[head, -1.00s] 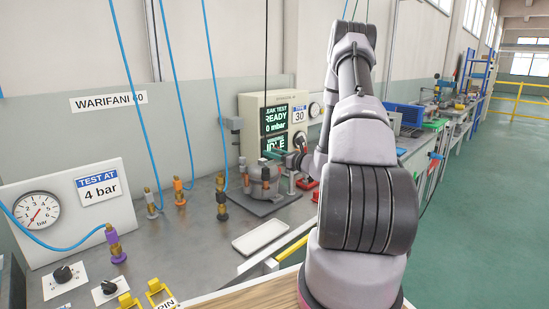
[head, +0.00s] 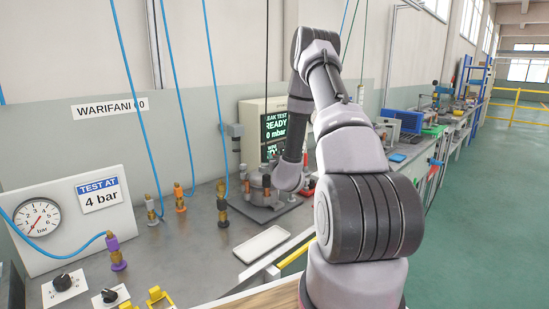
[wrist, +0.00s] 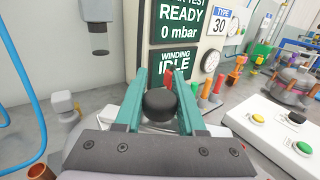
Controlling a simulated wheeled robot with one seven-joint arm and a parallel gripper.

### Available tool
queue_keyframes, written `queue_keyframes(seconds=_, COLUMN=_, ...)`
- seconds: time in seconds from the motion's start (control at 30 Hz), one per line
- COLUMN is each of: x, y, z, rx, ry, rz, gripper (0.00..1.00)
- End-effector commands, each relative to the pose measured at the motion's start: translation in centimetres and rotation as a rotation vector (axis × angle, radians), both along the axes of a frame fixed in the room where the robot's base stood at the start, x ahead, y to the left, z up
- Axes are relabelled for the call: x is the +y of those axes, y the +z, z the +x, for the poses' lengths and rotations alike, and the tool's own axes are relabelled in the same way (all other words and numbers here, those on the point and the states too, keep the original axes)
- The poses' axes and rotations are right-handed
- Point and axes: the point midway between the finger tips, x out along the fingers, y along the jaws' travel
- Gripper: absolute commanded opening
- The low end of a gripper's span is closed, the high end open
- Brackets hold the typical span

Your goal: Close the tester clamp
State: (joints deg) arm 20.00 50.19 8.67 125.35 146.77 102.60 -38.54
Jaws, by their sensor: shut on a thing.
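In the wrist view my gripper (wrist: 163,88) has its two teal fingers on either side of a rounded black knob (wrist: 160,104), shut on it. The knob looks like the handle of the tester clamp, but the rest of the clamp is mostly hidden below the gripper body. A red upright piece (wrist: 168,76) shows just behind the knob. In the head view the test fixture (head: 262,188) stands on a dark base plate in front of the tester panel (head: 254,108). My wrist covers its right side, and my fingers cannot be made out there.
The tester screen (wrist: 182,22) reads READY, 0 mbar and IDLE. A grey bracket with a dark end (wrist: 98,30) hangs at the left. A button box (wrist: 285,135) lies to the right. A white tray (head: 262,244) and several hose fittings (head: 222,203) stand on the bench.

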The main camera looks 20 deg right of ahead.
Motion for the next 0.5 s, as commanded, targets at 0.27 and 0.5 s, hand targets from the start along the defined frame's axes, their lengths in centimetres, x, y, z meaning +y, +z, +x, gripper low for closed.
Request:
queue_keyframes(seconds=0.27, x=-0.06, y=0.06, z=0.14, rx=-0.002, ry=-0.01, rz=0.0, gripper=0.0)
queue_keyframes(seconds=0.5, x=-0.08, y=0.09, z=0.16, rx=-0.003, ry=-0.01, rz=-0.001, gripper=0.58)
